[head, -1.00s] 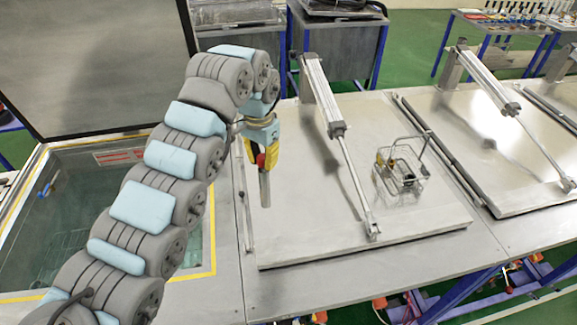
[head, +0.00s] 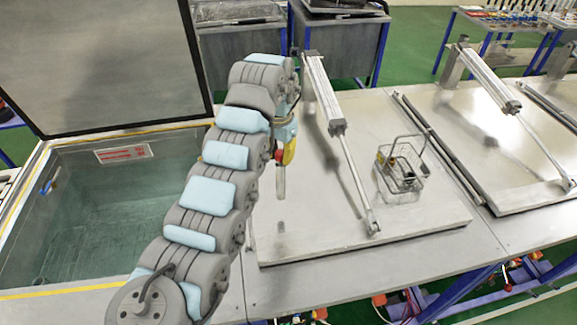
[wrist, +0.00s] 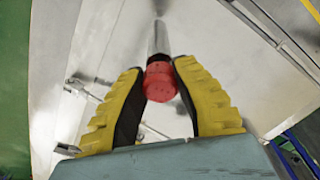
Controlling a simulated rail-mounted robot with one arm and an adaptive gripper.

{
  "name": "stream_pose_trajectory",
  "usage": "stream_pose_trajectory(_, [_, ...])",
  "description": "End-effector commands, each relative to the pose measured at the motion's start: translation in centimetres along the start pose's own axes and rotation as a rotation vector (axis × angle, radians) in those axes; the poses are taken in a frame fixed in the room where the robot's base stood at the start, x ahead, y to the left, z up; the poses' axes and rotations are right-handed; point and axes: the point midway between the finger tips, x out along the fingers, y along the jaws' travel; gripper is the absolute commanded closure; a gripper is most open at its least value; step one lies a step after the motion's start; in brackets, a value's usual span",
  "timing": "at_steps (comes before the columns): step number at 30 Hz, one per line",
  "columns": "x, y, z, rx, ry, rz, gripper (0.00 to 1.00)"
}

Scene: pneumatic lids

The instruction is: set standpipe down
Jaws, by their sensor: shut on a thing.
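The standpipe is a slim grey metal tube (head: 280,186) with a red top, which shows close up in the wrist view (wrist: 160,82). My gripper (head: 281,157), with yellow and black fingers, is shut on the red top; both fingers also show in the wrist view (wrist: 160,70). In the head view the tube hangs about upright over the left part of a closed metal lid (head: 320,235). A small dark shadow lies on the lid below it, and the tube's lower end appears clear of the surface.
An open tank (head: 115,205) with its lid raised (head: 100,65) lies left. A pneumatic cylinder (head: 323,95) with its rod slants across the closed lid. A wire basket (head: 402,178) with small items stands right of the rod. The lid's front left is clear.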

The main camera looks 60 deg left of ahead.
Motion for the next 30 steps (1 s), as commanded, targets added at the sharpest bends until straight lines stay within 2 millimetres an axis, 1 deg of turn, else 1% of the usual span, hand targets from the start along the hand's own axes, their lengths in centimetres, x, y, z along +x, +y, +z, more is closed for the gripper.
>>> stream_pose_trajectory(9, [2.1, 0.2, -1.8, 0.002, -0.002, -0.003, 1.0])
stream_pose_trajectory(15, [3.1, 0.1, -2.7, 0.001, -0.004, -0.005, 1.0])
stream_pose_trajectory(30, [4.2, 0.3, -3.7, 0.002, -0.001, -0.005, 1.0])
